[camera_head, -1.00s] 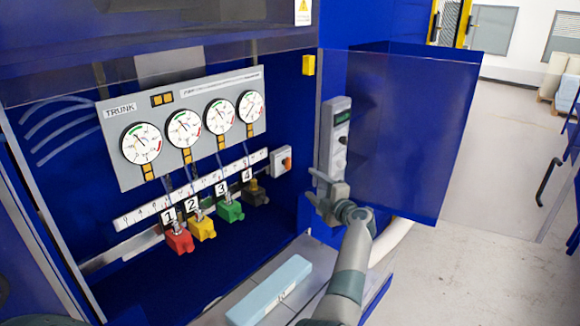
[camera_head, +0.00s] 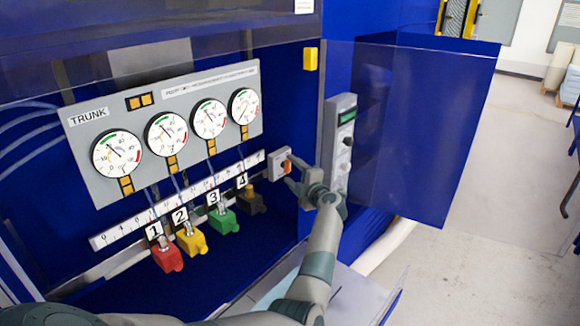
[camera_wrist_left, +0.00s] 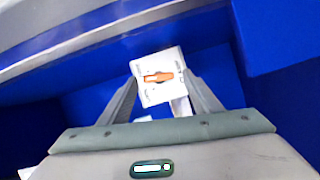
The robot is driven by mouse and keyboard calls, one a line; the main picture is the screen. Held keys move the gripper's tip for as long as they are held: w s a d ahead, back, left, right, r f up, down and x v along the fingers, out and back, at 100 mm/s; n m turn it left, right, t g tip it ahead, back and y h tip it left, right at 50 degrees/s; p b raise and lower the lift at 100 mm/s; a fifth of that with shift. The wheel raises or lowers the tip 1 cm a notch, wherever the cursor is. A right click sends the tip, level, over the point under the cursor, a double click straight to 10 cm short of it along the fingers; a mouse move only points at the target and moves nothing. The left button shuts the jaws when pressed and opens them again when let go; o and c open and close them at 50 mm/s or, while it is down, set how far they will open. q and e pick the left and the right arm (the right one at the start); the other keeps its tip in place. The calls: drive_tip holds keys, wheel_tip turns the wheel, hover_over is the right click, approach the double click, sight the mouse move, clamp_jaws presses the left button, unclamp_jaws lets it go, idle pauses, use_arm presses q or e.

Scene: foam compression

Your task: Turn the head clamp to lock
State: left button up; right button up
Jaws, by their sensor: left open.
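The head clamp appears to be a small white box (camera_head: 279,166) with an orange turning lever (camera_head: 287,167), on the rail at the right end of the white scale. In the left wrist view the white box (camera_wrist_left: 147,88) faces me and its orange lever (camera_wrist_left: 158,77) lies nearly level across it. My left gripper (camera_head: 291,172) is open right at the lever. In the left wrist view its two fingers (camera_wrist_left: 165,92) lie either side of the box's lower part. I cannot tell whether they touch it. My right gripper is not in view.
A gauge panel (camera_head: 90,185) hangs above the scale rail (camera_head: 130,232). Red (camera_head: 168,258), yellow (camera_head: 192,242), green (camera_head: 222,221) and dark (camera_head: 252,203) blocks stand along it. A grey control box (camera_head: 340,150) and a see-through blue door (camera_head: 425,140) are close right of my gripper.

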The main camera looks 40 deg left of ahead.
use_arm(q)
drive_tip(key=shift+w+a, duration=0.3)
drive_tip(key=shift+a, duration=0.3)
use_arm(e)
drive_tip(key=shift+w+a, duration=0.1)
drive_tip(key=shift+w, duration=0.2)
use_arm(q)
drive_tip(key=shift+r, duration=0.1)
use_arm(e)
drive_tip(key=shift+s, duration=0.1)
